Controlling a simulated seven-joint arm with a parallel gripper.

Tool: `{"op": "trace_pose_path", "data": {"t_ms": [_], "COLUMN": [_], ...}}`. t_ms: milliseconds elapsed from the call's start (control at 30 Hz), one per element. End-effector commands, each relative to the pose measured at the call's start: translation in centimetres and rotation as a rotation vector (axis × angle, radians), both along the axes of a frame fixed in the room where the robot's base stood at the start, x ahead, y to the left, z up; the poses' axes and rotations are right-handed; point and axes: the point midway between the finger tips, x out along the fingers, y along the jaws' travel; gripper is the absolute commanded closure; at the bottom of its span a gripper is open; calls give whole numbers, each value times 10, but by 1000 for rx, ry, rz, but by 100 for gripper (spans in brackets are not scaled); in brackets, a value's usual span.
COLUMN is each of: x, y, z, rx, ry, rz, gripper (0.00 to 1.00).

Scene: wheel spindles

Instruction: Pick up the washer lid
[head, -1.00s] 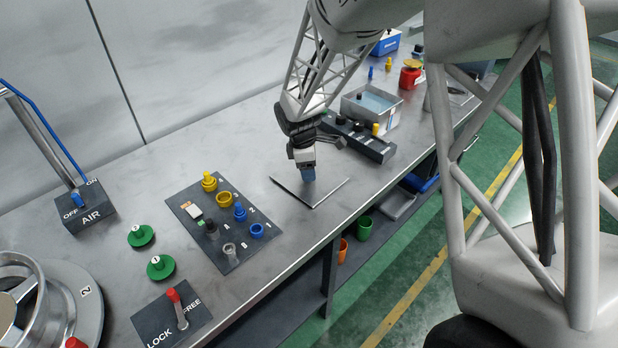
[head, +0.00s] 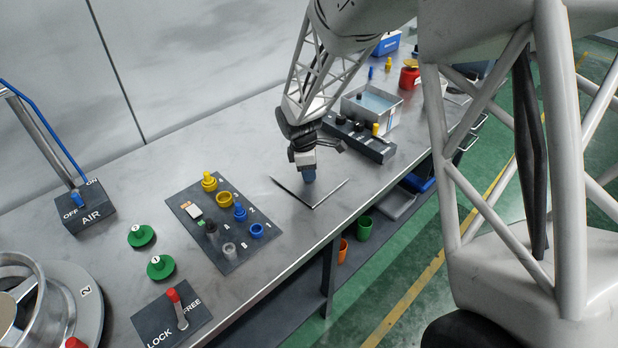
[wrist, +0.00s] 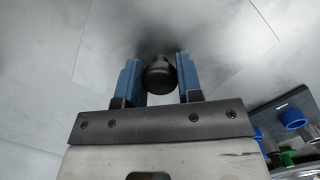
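The washer lid (head: 311,200) is a thin square metal plate, close in colour to the bench, with a black knob that shows in the wrist view (wrist: 159,76). My gripper (head: 308,176) points down at the middle of the plate. In the wrist view its two blue fingers (wrist: 160,80) stand on both sides of the knob, with no clear gap left. The lid lies at or very near the bench top; I cannot tell if it is raised. In the head view the fingers hide the knob.
An open-topped metal box with bluish liquid (head: 372,103) and a dark block with knobs (head: 360,137) stand behind my gripper. A dark board (head: 222,222) with coloured caps and rings lies to the left. The bench's front edge is close to the lid.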

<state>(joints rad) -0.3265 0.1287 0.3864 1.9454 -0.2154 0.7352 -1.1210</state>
Motion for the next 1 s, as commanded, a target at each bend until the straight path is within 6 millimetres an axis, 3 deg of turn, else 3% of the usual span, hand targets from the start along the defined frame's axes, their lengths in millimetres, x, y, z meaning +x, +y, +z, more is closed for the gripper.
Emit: {"op": "trace_pose_path", "data": {"t_ms": [33,133,567,867,1000], "x": [0,0,0,0,-17], "y": [0,0,0,0,-5], "z": [0,0,6,37,38], "rx": [0,0,1,1,1], "ry": [0,0,-2,-3,-1], "rz": [0,0,0,0,0], "gripper": [85,99,99,99,99]}}
